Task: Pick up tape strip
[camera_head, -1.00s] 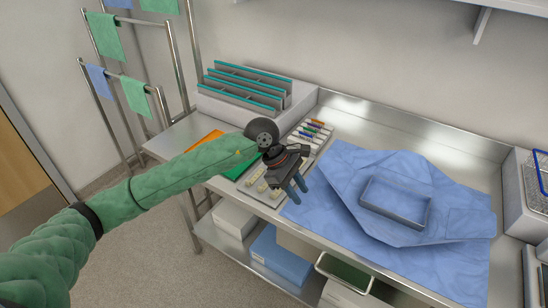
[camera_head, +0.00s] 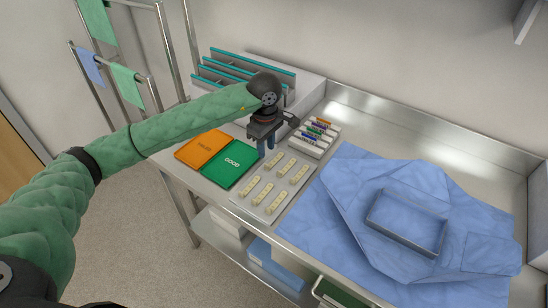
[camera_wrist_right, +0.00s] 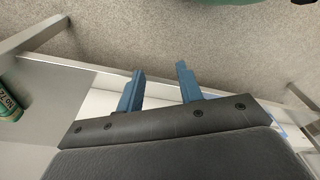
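Several beige tape strips with small marks lie in two rows on a light grey tray (camera_head: 241,201) at the left part of the steel table; one near strip is this tape strip (camera_head: 251,188). My left gripper (camera_head: 266,152) is over the back-left end of the tray, beside the green card, with its blue fingers pointing down and apart. It holds nothing that I can see. My right gripper is out of the head view; in the right wrist view its two blue fingers (camera_wrist_right: 160,72) are apart and empty, above the floor near a table edge.
An orange card (camera_head: 202,149) and a green card (camera_head: 230,166) lie left of the tray. A rack of coloured pens (camera_head: 318,138) stands behind it. A blue wrap (camera_head: 320,225) with a grey open tray (camera_head: 374,217) covers the right. A divider rack (camera_head: 215,72) stands at the back left.

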